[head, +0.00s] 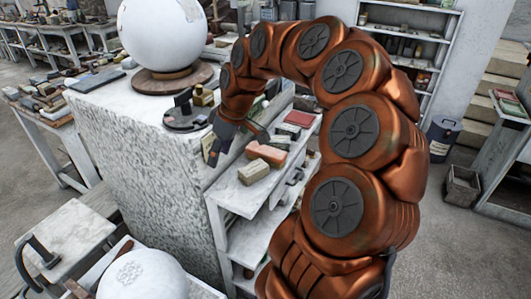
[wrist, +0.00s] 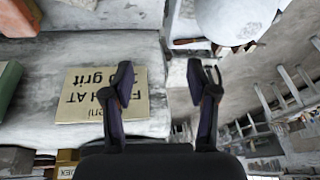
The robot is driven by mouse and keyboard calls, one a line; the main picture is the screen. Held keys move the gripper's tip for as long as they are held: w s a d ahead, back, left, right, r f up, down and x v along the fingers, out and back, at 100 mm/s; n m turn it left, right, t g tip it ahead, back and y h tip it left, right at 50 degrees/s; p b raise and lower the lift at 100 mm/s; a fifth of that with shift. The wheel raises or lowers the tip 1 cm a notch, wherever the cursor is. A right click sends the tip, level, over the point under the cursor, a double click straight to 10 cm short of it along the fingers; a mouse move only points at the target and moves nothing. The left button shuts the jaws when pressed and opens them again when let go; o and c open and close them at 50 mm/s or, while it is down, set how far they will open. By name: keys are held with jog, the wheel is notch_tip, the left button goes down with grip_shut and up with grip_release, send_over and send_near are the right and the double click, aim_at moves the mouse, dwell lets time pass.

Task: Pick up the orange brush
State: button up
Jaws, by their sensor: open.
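I cannot clearly make out a brush shape. An orange-pink block (head: 266,154) lies on the white shelf top in the head view, and I cannot tell if it is the orange brush. My gripper (head: 237,143) is just above and to the left of this block in the head view, pointing down. In the wrist view, my gripper (wrist: 160,82) has its two fingers wide apart with nothing between them. A flat tan sheet with printed letters (wrist: 90,104) lies left of the fingers there.
A beige block (head: 253,172) lies in front of the orange-pink one, and a red flat item (head: 299,118) lies behind. A tall rough plaster pedestal (head: 145,150) with a large white sphere (head: 162,32) stands close on the left. Another sphere (head: 142,275) is at the bottom.

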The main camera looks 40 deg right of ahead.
jog(key=w+d+f, duration=0.2)
jog(key=d, duration=0.9)
jog(key=m+t+h+p, duration=0.1)
send_over(266, 150)
jog(key=s+d, duration=0.1)
jog(key=s, duration=0.2)
jog(key=f, duration=0.3)
jog(key=shift+s+d+f, duration=0.1)
jog(key=shift+d+f, duration=0.1)
jog(key=shift+f, duration=0.1)
jog(key=shift+d+f, duration=0.15)
jog(key=shift+f, duration=0.15)
jog(key=shift+p+x, duration=2)
jog(key=shift+x, duration=1.6)
jog(key=c, duration=0.9)
jog(key=shift+r, duration=0.2)
jog(key=shift+w+r+b, duration=0.2)
jog(key=shift+r+b, duration=0.95)
jog(key=shift+r, duration=0.35)
jog(key=shift+s+a+r, duration=0.15)
jog(key=shift+s+a, duration=0.05)
jog(key=shift+a, duration=0.05)
jog(key=s+a+r+b, duration=0.1)
jog(key=s+a+b, duration=0.5)
jog(key=s+a, duration=0.4)
jog(key=shift+s+a+r, duration=0.2)
jog(key=shift+s+a, duration=0.05)
jog(key=shift+s, duration=0.55)
